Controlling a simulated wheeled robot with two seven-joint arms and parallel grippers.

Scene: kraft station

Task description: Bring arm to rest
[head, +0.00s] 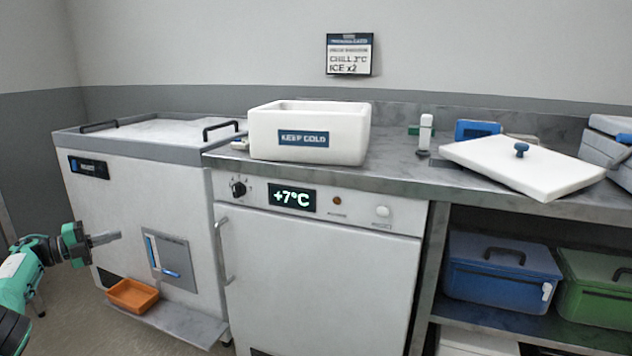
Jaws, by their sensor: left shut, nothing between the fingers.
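My left gripper (104,239) shows at the lower left of the head view, on a green and dark arm that comes in from the left edge. Its fingers are shut with nothing between them. It points right, in front of the white chest unit (130,200), and looks free of any object. My right gripper is not in the view.
A white "KEEP COLD" box (345,135) stands on the counter above a cooler (320,270) reading +7°C. Its white lid (500,165) lies to the right. An orange tray (133,295) sits low left. Blue (500,275) and green (595,290) bins fill the shelf.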

